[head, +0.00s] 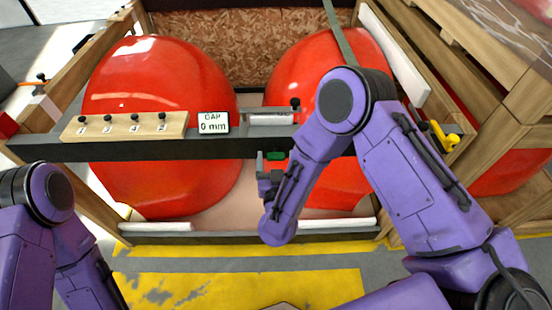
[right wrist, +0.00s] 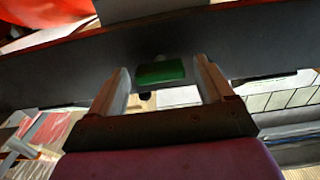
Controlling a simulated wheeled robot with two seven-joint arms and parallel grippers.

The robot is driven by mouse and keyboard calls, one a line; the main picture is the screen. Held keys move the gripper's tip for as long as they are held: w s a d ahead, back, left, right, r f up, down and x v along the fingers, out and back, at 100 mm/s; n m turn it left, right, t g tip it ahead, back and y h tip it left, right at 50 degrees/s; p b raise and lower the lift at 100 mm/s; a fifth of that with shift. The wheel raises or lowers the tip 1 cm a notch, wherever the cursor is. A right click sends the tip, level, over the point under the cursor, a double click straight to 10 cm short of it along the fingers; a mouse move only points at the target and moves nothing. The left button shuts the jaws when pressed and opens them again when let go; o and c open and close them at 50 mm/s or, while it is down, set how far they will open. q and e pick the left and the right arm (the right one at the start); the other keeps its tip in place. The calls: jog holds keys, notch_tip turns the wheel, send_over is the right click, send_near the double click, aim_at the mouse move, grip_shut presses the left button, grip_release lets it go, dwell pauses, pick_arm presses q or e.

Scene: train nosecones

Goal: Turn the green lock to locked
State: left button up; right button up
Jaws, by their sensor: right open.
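The green lock (head: 276,155) is a small green block on the front face of the dark crossbar, below the gap display. My right gripper (head: 268,170) is at the crossbar just below and beside it, partly hidden by my own arm. In the right wrist view the green lock (right wrist: 161,73) shows between the two open fingers of the right gripper (right wrist: 162,84), with space visible on both sides. I cannot tell whether a finger touches it. My left arm shows at the left edge, but its gripper is out of view.
The dark crossbar (head: 200,150) spans a wooden crate holding two red nosecones (head: 160,85). On it are a wooden board with numbered pegs (head: 125,125), a display reading "GAP 0 mm" (head: 213,123) and a slide piece (head: 270,119). A yellow handle (head: 444,136) is at the right.

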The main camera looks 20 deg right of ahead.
jog(key=c, duration=1)
jog(key=shift+c, duration=0.2)
jog(key=shift+m, duration=0.3)
jog(key=m+b, duration=0.1)
jog(key=m, duration=0.3)
jog(key=shift+d, duration=0.1)
jog(key=m+b, duration=0.2)
jog(key=m, duration=0.3)
jog(key=m+b, duration=0.1)
jog(key=m, duration=0.3)
jog(key=shift+d+f+m+b, duration=0.1)
jog(key=shift+f+m+b, duration=0.05)
jog(key=shift+m+b, duration=1.1)
jog(key=shift+m, duration=0.95)
